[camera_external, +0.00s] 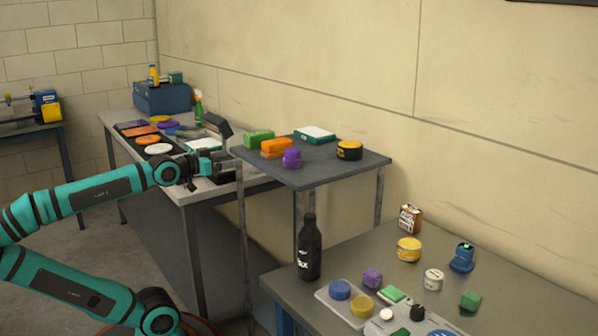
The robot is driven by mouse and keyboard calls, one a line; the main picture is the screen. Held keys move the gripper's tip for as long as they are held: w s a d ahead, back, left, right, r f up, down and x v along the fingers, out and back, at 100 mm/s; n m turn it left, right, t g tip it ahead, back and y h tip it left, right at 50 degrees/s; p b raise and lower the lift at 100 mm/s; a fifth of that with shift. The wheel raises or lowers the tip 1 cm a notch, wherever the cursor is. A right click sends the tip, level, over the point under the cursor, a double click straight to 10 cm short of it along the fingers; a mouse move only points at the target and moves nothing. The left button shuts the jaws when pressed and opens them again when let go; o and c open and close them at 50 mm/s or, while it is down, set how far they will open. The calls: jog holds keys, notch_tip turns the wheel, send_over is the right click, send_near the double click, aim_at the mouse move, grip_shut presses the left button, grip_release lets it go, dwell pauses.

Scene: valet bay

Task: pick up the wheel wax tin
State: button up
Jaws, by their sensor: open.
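Several tins are in view, and I cannot read which one is the wheel wax tin. A yellow tin with a pale label (409,248) stands on the front right table. A small white tin (433,279) stands near it, to its right and closer to the camera. A black and yellow tin (350,150) sits on the raised grey shelf. My gripper (222,150) is open at the left edge of that shelf, apart from all three tins. Its fingertips are small and dark here, and I see nothing held.
The shelf (325,177) also holds green, orange and purple blocks and a green-white pad. A tall black bottle (309,252) stands at the front table's left edge. A small box (410,219) and a blue item (462,257) flank the yellow tin.

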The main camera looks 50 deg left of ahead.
jog(key=shift+o, duration=1.3)
